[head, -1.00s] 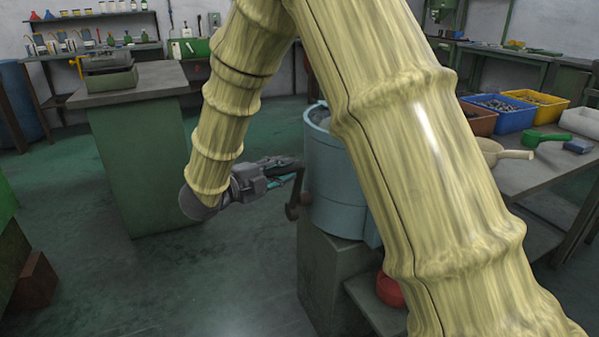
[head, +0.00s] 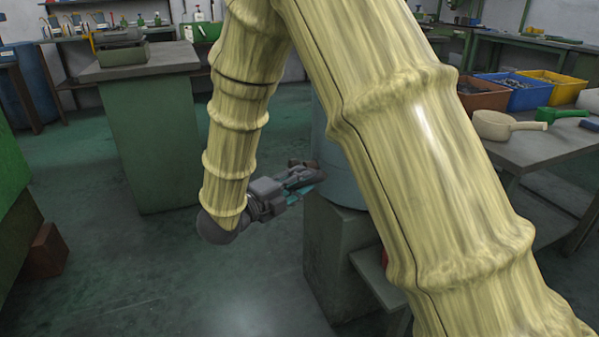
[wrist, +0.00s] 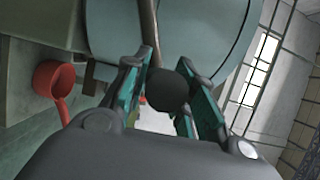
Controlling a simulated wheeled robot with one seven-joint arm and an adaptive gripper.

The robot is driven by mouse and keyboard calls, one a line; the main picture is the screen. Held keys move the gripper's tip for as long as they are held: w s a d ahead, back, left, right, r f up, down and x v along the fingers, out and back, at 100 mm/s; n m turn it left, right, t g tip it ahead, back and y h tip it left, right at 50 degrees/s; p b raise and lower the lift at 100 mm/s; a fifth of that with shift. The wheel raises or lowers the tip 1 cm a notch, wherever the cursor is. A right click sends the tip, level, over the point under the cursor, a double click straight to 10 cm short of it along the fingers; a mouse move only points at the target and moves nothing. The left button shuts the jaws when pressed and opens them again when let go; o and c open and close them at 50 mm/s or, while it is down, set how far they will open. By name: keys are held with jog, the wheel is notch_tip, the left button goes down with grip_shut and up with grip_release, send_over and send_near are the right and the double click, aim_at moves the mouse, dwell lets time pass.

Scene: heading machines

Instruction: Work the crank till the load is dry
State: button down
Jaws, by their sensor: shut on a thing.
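The light blue drum (head: 338,172) stands on a grey-green pedestal (head: 335,255), mostly behind my arm in the head view. Its brown crank (head: 295,163) shows at the drum's left side; it also shows as a rod (wrist: 148,28) in the wrist view. My gripper (head: 314,182) is beside the drum. In the wrist view its teal-lined fingers (wrist: 160,100) stand either side of the crank's dark round knob (wrist: 168,91) and are shut on it. The load inside the drum is hidden.
A red scoop-like vessel (wrist: 55,82) is left of the fingers in the wrist view. A bench (head: 530,155) at right holds a beige scoop (head: 500,126) and colored bins (head: 508,95). A green cabinet (head: 155,150) stands back left.

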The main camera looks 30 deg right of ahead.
jog(key=shift+s+a+f, duration=0.1)
jog(key=shift+s+f, duration=0.1)
jog(key=shift+f, duration=0.25)
jog(key=shift+s+f, duration=0.15)
jog(key=shift+f, duration=0.3)
jog(key=c, duration=1.2)
grip_release()
jog(key=shift+o, duration=0.2)
jog(key=v, duration=1.2)
